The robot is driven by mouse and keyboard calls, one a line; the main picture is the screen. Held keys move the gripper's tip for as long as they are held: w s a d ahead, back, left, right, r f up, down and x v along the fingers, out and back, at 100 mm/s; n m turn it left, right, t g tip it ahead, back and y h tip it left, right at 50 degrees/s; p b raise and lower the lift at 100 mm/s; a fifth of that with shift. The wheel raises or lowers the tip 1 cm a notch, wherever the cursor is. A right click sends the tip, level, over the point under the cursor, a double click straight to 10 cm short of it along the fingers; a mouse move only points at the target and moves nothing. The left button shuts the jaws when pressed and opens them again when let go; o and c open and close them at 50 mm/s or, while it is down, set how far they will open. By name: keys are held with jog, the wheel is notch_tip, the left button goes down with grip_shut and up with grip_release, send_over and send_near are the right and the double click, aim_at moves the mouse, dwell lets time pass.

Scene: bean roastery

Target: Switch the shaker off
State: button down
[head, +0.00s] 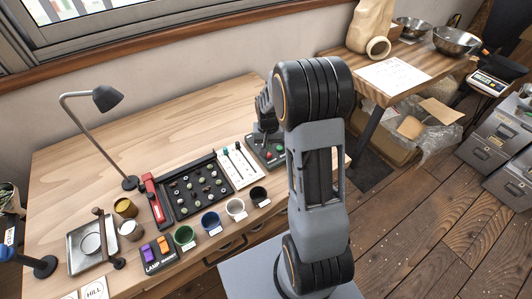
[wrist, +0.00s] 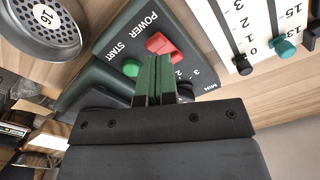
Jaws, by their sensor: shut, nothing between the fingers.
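The shaker's dark green control panel (wrist: 128,44) shows in the wrist view, marked POWER, START and MIN. A red power switch (wrist: 160,43) sits on it beside the POWER label. A round green start button (wrist: 131,68) is next to the START label. Which way the red switch is tipped, I cannot tell. My gripper (wrist: 153,62) is shut and empty, its tips over the panel between the red switch and the green button. Whether they touch it is unclear. A dial by the MIN scale is partly hidden behind the fingers. In the head view the panel (head: 275,157) is partly behind my arm.
A metal sieve marked 16 (wrist: 45,25) is close to the panel. A white scale board with sliders (head: 238,165) stands left of the panel. A black bean tray (head: 192,210), several coloured cups and a lamp (head: 107,98) occupy the table. The table's back middle is clear.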

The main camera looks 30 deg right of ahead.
jog(key=shift+f+b, duration=0.95)
jog(key=shift+f, duration=0.4)
dwell(0.4)
jog(key=shift+r, duration=0.1)
jog(key=shift+r+p, duration=2.7)
jog(key=shift+r, duration=0.75)
jog(key=s+a+r+n+t, duration=0.1)
jog(key=s+a+r+n, duration=0.1)
jog(key=s+a+r, duration=0.2)
jog(key=s+a+r+n+t, duration=0.2)
jog(key=s+a+r, duration=0.3)
jog(key=s+r, duration=0.5)
jog(key=shift+s+a+r+n+t, duration=0.3)
jog(key=shift+s+r+n, duration=0.1)
jog(key=shift+s, duration=0.7)
